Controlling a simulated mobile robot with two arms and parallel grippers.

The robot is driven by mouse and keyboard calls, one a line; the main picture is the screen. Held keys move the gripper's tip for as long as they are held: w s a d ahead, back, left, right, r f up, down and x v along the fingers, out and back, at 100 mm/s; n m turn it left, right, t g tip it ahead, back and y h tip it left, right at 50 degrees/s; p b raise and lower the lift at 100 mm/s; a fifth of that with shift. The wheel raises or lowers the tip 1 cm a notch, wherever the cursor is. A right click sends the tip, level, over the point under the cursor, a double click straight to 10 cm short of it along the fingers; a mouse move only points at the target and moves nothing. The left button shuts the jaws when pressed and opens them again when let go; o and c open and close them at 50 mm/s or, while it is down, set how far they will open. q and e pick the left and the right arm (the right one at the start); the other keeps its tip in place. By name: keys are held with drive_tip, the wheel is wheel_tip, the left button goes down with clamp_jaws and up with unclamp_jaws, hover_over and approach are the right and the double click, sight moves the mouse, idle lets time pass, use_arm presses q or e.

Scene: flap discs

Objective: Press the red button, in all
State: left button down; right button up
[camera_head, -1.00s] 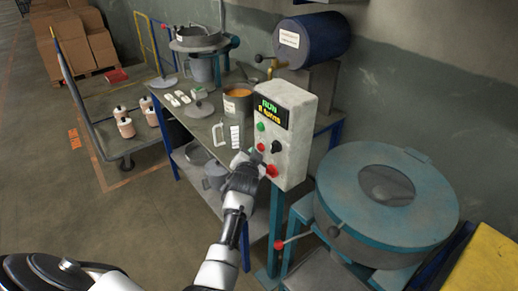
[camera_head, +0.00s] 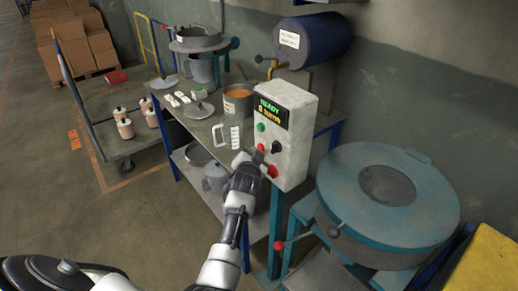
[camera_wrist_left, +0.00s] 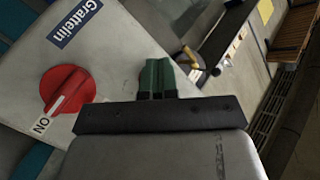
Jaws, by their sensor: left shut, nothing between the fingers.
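The pale control box (camera_head: 293,165) stands on a blue-green post, with a lit display (camera_head: 270,112) reading READY above a line of turns. Its front has a green button (camera_head: 260,127), a small red button (camera_head: 261,147), a black knob (camera_head: 276,147) and a red rotary switch (camera_head: 271,171). My left gripper (camera_head: 257,157) is shut and empty, its tips at the box front just below the small red button. Whether they touch it I cannot tell.
A round blue-green drum machine (camera_head: 340,195) stands right of the box. A workbench (camera_head: 205,130) with pots and a mug is behind and left. A blue cylinder (camera_head: 312,40) is above. A trolley (camera_head: 130,142) with bottles stands further left; open floor lies in front.

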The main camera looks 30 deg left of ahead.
use_arm(q)
drive_tip(key=shift+s+a+p, duration=0.25)
drive_tip(key=shift+s+p, duration=0.3)
drive_tip(key=shift+s, duration=0.2)
drive_tip(key=s+p, duration=0.1)
drive_tip(key=s+a+p, duration=0.1)
drive_tip(key=s, duration=0.1)
drive_tip(key=s+a+p, duration=0.1)
drive_tip(key=shift+s+p, duration=0.3)
idle(0.5)
